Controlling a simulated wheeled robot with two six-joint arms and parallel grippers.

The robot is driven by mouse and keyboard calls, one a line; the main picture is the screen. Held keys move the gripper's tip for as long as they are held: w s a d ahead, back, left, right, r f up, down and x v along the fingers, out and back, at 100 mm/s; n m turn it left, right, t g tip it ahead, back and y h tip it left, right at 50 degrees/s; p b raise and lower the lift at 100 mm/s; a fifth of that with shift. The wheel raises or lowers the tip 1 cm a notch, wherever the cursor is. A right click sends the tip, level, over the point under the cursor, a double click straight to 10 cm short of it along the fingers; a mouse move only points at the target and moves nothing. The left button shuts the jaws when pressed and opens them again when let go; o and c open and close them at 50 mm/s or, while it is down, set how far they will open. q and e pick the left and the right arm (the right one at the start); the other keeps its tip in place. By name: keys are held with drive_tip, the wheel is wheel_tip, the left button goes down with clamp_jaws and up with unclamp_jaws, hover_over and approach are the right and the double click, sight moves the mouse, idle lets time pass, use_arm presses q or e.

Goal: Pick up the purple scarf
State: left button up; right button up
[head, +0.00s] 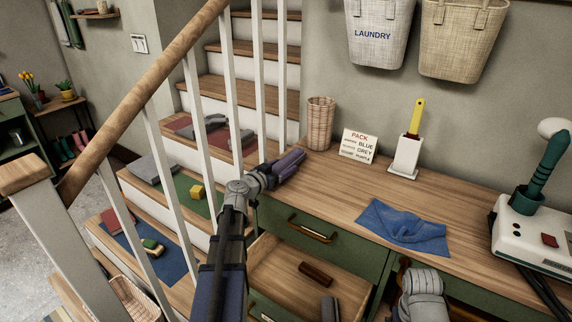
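A purple, elongated bundle that looks like the purple scarf (291,163) is at the tip of my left gripper (275,170), over the bench's left end by the stair rail. The gripper's fingers are hard to tell apart from the purple, so I cannot tell whether they are closed on it. My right gripper (422,286) is low at the bench's front edge, right of the open drawer. Its fingers are not clear.
The wooden bench (340,193) holds a wicker cup (320,122), a lettered card (359,145), a brush holder (406,157), a blue cloth (402,225) and a white device (535,235). An open drawer (275,265) juts out below. White balusters (180,170) stand left.

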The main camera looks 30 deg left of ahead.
use_arm(q)
drive_tip(key=c, duration=0.9)
